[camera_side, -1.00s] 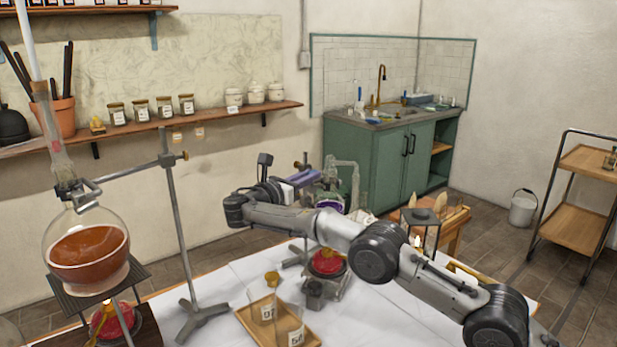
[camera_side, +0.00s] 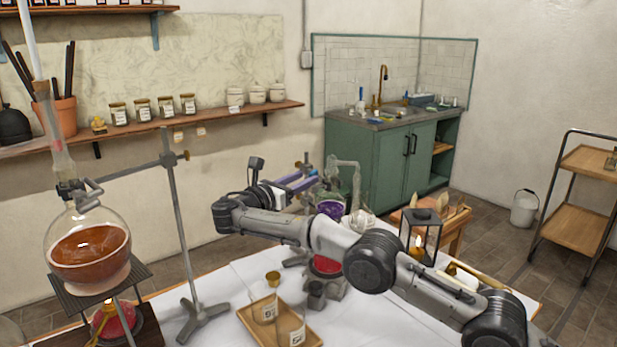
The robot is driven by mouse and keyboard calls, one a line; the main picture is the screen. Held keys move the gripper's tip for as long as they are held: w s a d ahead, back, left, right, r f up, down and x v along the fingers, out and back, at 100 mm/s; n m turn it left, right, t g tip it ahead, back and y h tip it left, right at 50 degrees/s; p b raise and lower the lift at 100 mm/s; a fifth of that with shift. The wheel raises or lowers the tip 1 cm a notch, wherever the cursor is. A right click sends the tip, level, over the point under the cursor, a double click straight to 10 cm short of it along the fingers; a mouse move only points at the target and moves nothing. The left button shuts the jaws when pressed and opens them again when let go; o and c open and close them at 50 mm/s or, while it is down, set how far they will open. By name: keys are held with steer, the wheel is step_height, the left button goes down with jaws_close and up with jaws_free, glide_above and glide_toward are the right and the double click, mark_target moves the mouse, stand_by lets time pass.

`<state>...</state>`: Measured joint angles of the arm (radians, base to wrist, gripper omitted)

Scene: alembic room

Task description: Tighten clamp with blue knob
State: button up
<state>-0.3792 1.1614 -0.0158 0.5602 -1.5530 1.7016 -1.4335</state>
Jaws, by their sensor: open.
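My gripper (camera_side: 312,181) is at the picture's centre, its two purplish fingers apart and pointing right, beside the rear glassware. The fingers look empty. A flask of purple liquid (camera_side: 329,208) is just below and right of the fingertips, partly behind my arm. A thin stand (camera_side: 307,160) rises behind the fingers. I cannot make out a blue knob there; my gripper and arm hide part of that setup.
A wooden tray (camera_side: 262,335) with glass beakers is at the table's front. A black lantern (camera_side: 420,236) stands right of my arm. A red burner (camera_side: 326,265) is under the purple flask. White cloth (camera_side: 225,285) lies bare between the left stand and tray.

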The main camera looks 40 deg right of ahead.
steer(key=shift+v, duration=2.25)
steer(key=shift+d, duration=0.1)
